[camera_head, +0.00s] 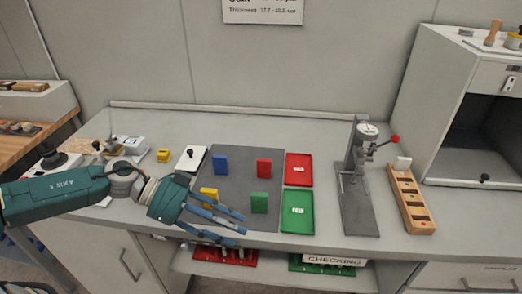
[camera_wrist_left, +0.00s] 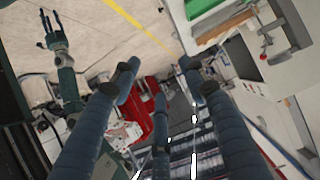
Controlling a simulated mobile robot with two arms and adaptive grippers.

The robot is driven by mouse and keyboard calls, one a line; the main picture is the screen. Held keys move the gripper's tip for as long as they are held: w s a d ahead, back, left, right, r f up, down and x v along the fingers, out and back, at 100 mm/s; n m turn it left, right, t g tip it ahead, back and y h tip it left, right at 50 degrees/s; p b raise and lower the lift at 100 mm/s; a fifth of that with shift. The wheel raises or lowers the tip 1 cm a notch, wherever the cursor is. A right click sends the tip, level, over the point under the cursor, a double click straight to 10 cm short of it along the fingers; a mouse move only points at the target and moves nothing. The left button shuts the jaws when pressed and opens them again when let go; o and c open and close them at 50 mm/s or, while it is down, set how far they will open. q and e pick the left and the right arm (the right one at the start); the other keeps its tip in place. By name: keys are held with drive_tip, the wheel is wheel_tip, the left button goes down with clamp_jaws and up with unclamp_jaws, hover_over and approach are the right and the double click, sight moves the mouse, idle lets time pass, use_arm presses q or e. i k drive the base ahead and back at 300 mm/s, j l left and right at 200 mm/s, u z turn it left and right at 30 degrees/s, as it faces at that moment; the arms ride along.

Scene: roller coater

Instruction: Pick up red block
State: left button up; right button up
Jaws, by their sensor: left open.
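The red block (camera_head: 264,168) stands on the dark grey mat (camera_head: 233,163), near its right edge. My left gripper (camera_head: 240,222) is open and empty over the front of the mat, to the left of and nearer than the red block, clear of it. Its fingers partly cover the yellow block (camera_head: 208,194). In the left wrist view the spread fingers of my left gripper (camera_wrist_left: 160,78) hold nothing, and I cannot make out the red block there. A teal arm at the upper left of that view looks like my right arm, with its small gripper (camera_wrist_left: 47,28).
A blue block (camera_head: 220,164) and a green block (camera_head: 259,202) share the mat. A red tray (camera_head: 299,168) and a green tray (camera_head: 297,212) lie right of it. A gauge stand (camera_head: 358,190) and a wooden holder (camera_head: 411,200) stand farther right.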

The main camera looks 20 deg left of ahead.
sight(263, 165)
drive_tip(key=i+j, duration=0.75)
drive_tip(key=i, duration=0.15)
